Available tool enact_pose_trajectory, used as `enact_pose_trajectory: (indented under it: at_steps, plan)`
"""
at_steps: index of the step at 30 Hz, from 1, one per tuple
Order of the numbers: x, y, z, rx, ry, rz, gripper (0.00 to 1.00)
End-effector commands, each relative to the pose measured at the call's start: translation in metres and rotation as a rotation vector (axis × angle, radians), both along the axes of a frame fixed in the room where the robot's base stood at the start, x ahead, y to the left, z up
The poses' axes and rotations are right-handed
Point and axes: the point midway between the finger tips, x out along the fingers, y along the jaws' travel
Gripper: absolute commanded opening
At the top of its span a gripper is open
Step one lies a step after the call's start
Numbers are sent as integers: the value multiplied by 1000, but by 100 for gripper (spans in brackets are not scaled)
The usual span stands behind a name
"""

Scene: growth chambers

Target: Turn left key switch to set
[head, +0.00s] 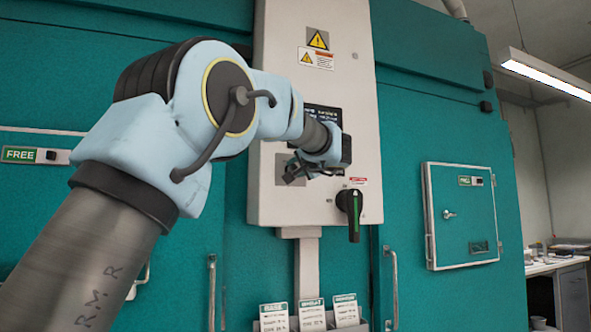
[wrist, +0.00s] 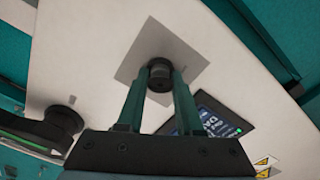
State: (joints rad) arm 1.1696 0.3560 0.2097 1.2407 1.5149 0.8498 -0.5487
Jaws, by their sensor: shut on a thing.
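The key switch (wrist: 160,70) is a small black round knob on a grey square plate (wrist: 188,57), in the wrist view. My gripper (wrist: 161,84) is shut on it, with one dark green finger on each side. In the head view my gripper (head: 298,172) is at the white control box (head: 275,213), in front of the grey plate (head: 284,178). There, the switch itself is hidden behind my gripper. No position marks can be read on the plate, so the switch's setting cannot be told.
A black rotary handle with a green stripe (head: 351,208) sticks out at the box's lower right. A dark display (head: 335,116) is above my gripper, partly covered. Teal chamber doors with upright handles (head: 393,285) flank the box. Card holders (head: 312,315) hang below.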

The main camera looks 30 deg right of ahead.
Motion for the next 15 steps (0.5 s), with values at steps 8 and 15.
enact_pose_trajectory:
  at_steps: [8,15]
  plan:
    - [0,0,0,2,1,0,0]
    - [0,0,-1,54,-7,0,0]
